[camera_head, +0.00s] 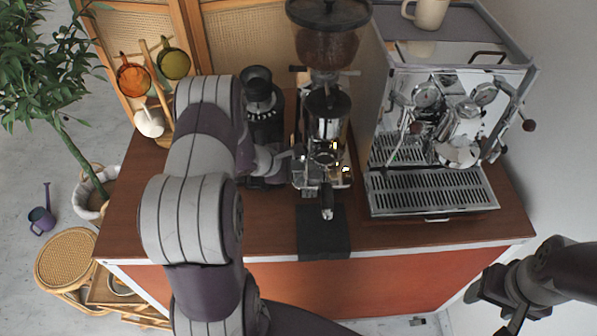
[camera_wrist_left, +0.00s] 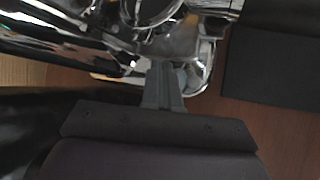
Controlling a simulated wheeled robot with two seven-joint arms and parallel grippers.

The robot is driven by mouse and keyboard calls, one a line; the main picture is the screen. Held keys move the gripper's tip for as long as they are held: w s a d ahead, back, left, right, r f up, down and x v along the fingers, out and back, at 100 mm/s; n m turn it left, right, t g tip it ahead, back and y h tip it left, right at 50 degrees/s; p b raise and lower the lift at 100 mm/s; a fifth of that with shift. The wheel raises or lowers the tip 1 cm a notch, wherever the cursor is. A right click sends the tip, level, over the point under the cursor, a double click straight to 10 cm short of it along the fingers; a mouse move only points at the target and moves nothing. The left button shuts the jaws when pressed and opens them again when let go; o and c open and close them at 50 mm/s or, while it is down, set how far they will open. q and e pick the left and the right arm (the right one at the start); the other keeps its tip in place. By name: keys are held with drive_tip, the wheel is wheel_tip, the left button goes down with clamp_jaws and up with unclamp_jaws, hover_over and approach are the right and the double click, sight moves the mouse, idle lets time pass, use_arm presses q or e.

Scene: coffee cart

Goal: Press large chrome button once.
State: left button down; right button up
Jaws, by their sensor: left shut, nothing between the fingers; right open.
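The chrome grinder (camera_head: 329,128) with a bean hopper (camera_head: 327,45) stands on the wooden cart top. My left gripper (camera_head: 291,156) is shut and empty at the left side of the grinder's lower part. In the left wrist view, its closed fingertips (camera_wrist_left: 166,70) overlap the shiny chrome body (camera_wrist_left: 100,38); whether they touch it I cannot tell. I cannot pick out the large chrome button for certain among the reflections. My right gripper (camera_head: 496,304) is open and empty at the lower right, in front of the cart and away from the machines.
A chrome espresso machine (camera_head: 445,120) with a slotted drip tray (camera_head: 430,191) stands right of the grinder. A smaller black grinder (camera_head: 263,125) stands behind my left wrist. A dark mat (camera_head: 323,232) lies at the front edge. Colored cups (camera_head: 133,79) hang at the left.

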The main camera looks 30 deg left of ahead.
sight(296, 174)
use_arm(q)
drive_tip(key=shift+f, duration=0.25)
idle(0.5)
drive_tip(key=shift+r, duration=0.9)
drive_tip(key=shift+r+p, duration=1.7)
drive_tip(key=shift+r, duration=0.8)
